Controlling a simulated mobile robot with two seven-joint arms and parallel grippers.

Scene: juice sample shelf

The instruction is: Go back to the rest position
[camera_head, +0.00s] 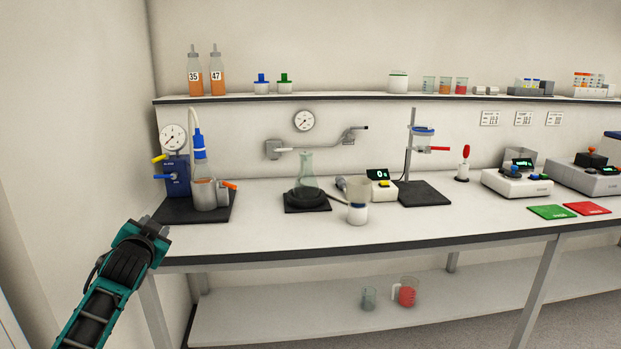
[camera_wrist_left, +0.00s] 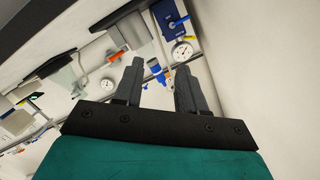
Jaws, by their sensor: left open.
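My left gripper (camera_head: 150,231) is in the head view at the lower left, in front of the bench's left front corner. Its arm comes up from the bottom left. In the left wrist view the two dark fingers (camera_wrist_left: 155,85) stand apart with nothing between them, so it is open and empty. My right gripper is in neither view. Two orange juice bottles, marked 35 (camera_head: 194,76) and 47 (camera_head: 217,77), stand upright on the wall shelf (camera_head: 340,97) at the left.
The bench (camera_head: 270,238) carries a blue pump with a gauge (camera_head: 176,176), a metal vessel (camera_head: 205,194), a flask (camera_head: 307,175), a white cup (camera_head: 357,212) and a clamp stand (camera_head: 409,160). A wall is close on the left. The bench's front strip is mostly clear.

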